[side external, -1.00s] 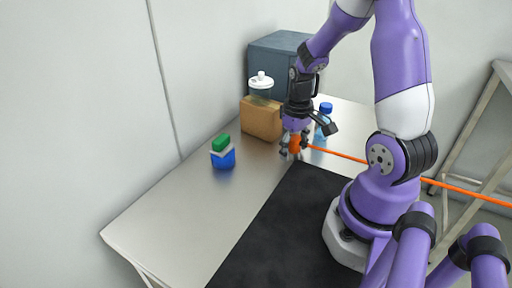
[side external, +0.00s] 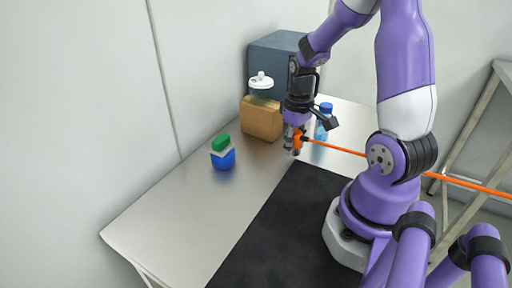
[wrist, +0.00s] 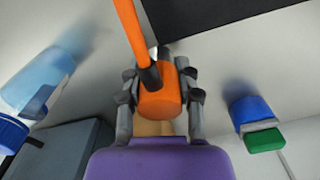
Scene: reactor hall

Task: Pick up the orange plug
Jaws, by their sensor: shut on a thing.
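The orange plug (wrist: 160,101) is between the fingers of my gripper (wrist: 157,112) in the wrist view, with finger pads on both sides of it. An orange cable with a dark collar runs from the plug. In the side view my gripper (side external: 297,143) points down near the table's middle, shut on the orange plug (side external: 297,137). The cable (side external: 400,168) stretches from it to the right, past my arm. I cannot tell how far the plug is above the table.
A blue and green container (side external: 222,154) stands to the left. A black mat (side external: 275,225) covers the front. The left tabletop (side external: 175,213) is clear.

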